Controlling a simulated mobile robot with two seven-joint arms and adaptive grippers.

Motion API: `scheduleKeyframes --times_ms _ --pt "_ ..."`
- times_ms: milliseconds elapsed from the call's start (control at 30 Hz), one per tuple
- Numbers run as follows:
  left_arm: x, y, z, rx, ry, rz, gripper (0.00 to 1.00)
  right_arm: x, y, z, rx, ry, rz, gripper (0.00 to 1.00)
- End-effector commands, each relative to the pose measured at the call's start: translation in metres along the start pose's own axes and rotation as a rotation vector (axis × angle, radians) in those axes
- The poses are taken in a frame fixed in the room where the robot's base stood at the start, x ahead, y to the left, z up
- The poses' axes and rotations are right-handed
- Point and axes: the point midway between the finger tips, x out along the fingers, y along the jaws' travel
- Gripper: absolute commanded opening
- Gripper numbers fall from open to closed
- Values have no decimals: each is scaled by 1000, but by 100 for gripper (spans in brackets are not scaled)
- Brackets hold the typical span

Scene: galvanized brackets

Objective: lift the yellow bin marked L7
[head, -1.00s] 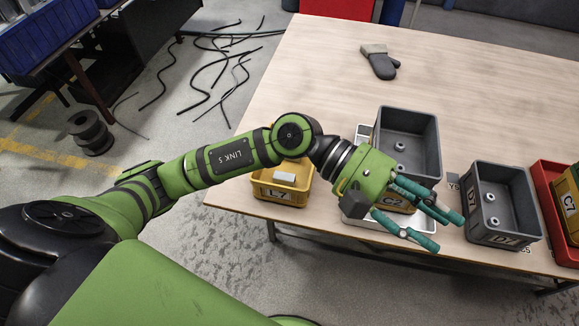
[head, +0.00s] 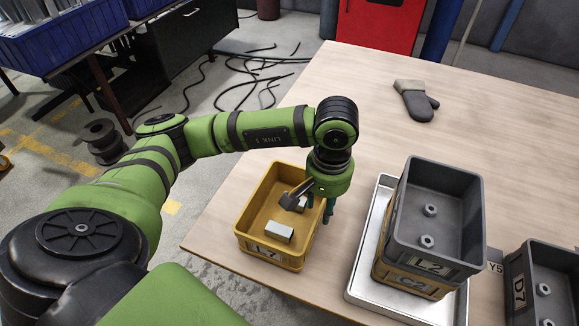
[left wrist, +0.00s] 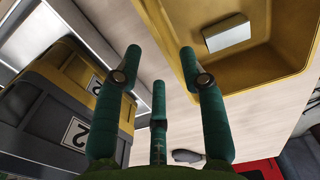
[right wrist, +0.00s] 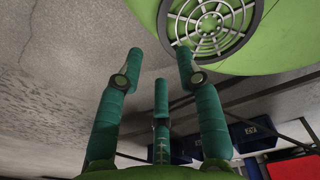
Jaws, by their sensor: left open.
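The yellow bin marked L7 (head: 290,259) stands on the table near its front left edge, with a pale block (head: 278,232) inside. It shows at the upper right of the left wrist view (left wrist: 262,62). My left gripper (head: 322,208) points down at the bin's right rim, open and empty. Its arm and fingers hide part of the bin's right side. In the left wrist view its spread fingers (left wrist: 160,62) have the bin to their right; I cannot tell whether they touch it. My right gripper (right wrist: 158,65) is open and empty, away from the table.
A grey bin marked L2 (head: 455,267) sits on a yellow bin marked C2 (head: 392,280) in a silver tray (head: 366,262), right of L7. A grey bin marked D7 (head: 518,268) is farther right. A glove (head: 416,103) lies behind. The table's middle is clear.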

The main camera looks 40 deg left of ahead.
Motion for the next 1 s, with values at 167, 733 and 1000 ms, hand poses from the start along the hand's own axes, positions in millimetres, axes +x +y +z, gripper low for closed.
scheduleKeyframes --times_ms 167,733,1000 --pt "23 -4 2 -2 -7 -2 41 -14 -4 16 -4 -25 -5 36" --pt "51 -3 1 1 -1 1 1 -15 1 -19 -5 33 0 36" --pt "50 -3 1 0 1 2 0 -15 -2 -5 -4 10 -3 36"
